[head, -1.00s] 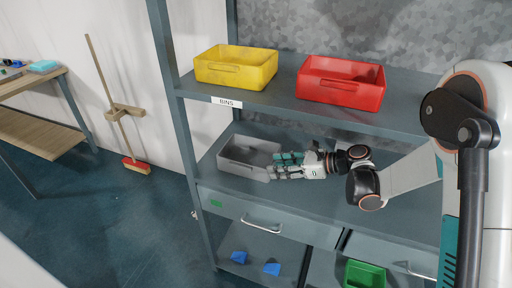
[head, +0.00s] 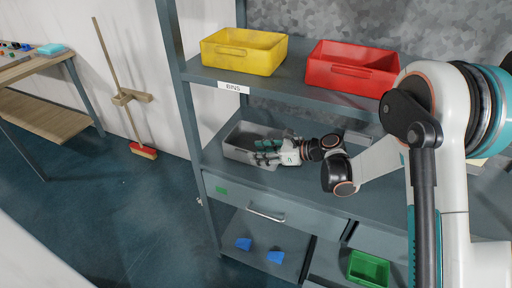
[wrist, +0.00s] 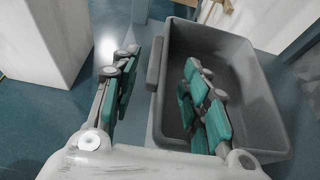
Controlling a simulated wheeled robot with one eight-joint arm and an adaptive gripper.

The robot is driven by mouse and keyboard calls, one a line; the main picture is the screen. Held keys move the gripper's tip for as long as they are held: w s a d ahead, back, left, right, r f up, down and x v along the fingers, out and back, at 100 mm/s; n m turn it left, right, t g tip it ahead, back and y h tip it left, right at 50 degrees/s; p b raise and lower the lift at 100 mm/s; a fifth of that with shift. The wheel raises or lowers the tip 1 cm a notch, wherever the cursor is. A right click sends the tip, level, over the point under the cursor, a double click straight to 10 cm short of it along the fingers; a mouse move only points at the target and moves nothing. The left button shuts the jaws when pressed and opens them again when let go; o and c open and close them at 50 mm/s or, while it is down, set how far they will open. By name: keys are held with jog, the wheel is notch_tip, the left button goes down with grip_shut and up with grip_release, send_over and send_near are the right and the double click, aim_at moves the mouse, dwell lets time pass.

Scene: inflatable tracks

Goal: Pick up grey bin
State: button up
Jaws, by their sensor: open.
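The grey bin (head: 239,138) sits on the middle shelf, at its left end. It is an open-topped box, and my gripper hides part of its right side in the head view. In the wrist view the bin (wrist: 268,110) fills the right half, with a handle lip on its near wall. My gripper (head: 264,152) is open at the bin. In the wrist view one finger of my gripper (wrist: 158,66) is outside that wall and the other is inside the bin, with the wall between them. I cannot tell whether either finger touches it.
The upper shelf (head: 290,86) above my arm holds a yellow bin (head: 243,51) and a red bin (head: 352,70). A shelf post (head: 184,120) stands left of the grey bin. Drawers (head: 262,212) are below; blue pieces and a green bin (head: 368,269) sit lower.

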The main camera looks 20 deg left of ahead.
jog(key=x, duration=0.4)
jog(key=shift+s, duration=0.15)
grip_shut()
jog(key=shift+r, duration=0.25)
